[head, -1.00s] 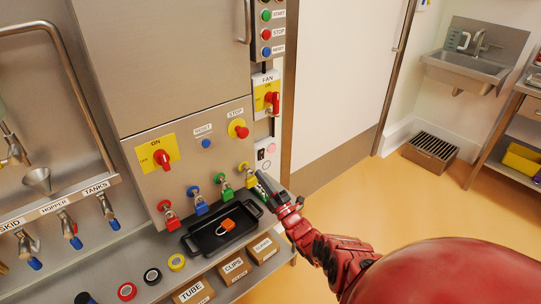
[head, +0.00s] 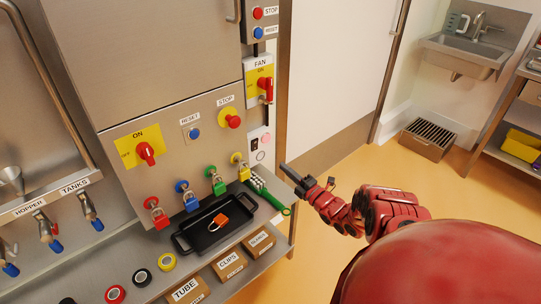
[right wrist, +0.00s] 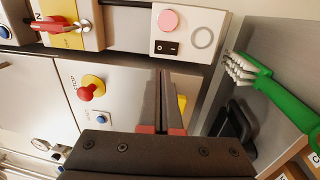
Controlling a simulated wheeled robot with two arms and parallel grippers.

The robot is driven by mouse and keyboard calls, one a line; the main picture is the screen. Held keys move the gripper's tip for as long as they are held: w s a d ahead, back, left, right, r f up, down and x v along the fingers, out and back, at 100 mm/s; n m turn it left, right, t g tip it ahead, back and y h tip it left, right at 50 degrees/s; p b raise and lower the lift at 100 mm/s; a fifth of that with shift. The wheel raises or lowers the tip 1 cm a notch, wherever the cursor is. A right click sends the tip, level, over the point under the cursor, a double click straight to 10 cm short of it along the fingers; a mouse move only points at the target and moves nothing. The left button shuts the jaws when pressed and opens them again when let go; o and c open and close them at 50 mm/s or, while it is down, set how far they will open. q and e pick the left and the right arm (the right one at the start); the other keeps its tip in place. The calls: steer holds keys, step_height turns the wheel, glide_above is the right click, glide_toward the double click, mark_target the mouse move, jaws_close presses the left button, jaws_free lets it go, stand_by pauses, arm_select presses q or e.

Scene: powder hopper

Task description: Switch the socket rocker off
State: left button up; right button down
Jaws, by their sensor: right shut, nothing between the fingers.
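The socket box (head: 259,147) is a small white panel at the right edge of the steel cabinet, below the fan switch. In the right wrist view the box (right wrist: 190,35) carries a pink round button, a round grey socket ring and a black rocker (right wrist: 167,47). The rocker is too small in the head view to read its position. My right gripper (head: 287,170) is shut and empty, right of and below the box, apart from it. In the right wrist view its fingertips (right wrist: 167,78) point up towards the rocker, a little below it. My left gripper is not in view.
Several padlocks, including a yellow one (head: 243,172), hang on the cabinet front. A black tray (head: 178,240) holds an orange padlock (head: 219,222). The red fan switch (head: 266,88) sits above the box.

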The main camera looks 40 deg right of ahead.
steer(key=b, duration=0.4)
glide_toward(256, 143)
steer(key=w, duration=0.1)
steer(key=w+b, duration=0.1)
steer(key=w, duration=0.3)
steer(key=shift+w+a+r, duration=0.25)
steer(key=shift+a+r, duration=0.05)
steer(key=shift+r, duration=0.1)
steer(key=shift+w+b, duration=0.3)
steer(key=shift+b, duration=0.05)
steer(key=shift+w+r, duration=0.2)
steer(key=shift+w, duration=0.15)
